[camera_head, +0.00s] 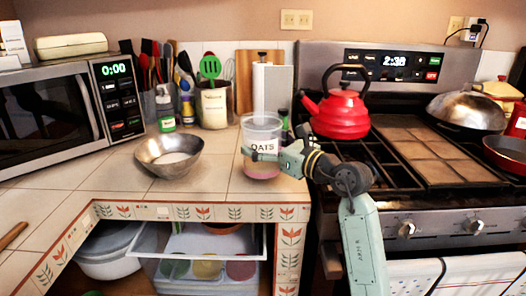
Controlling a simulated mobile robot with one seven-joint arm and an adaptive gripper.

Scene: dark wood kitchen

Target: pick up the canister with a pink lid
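A clear canister (262,132) with a dark "OATS" label stands upright on the tiled counter near the stove. Its rim looks pale, and a pinkish, yellowish band shows low on it. I cannot make out a pink lid on it. My gripper (265,152) is at the canister from the right, with one finger across its front below the label. The other finger is partly hidden at the right side, and I cannot tell whether the fingers press on the canister.
A metal bowl (169,154) stands left of the canister, and a utensil crock (213,105) and paper towel roll (272,86) stand behind. A red kettle (340,113) sits on the stove at right.

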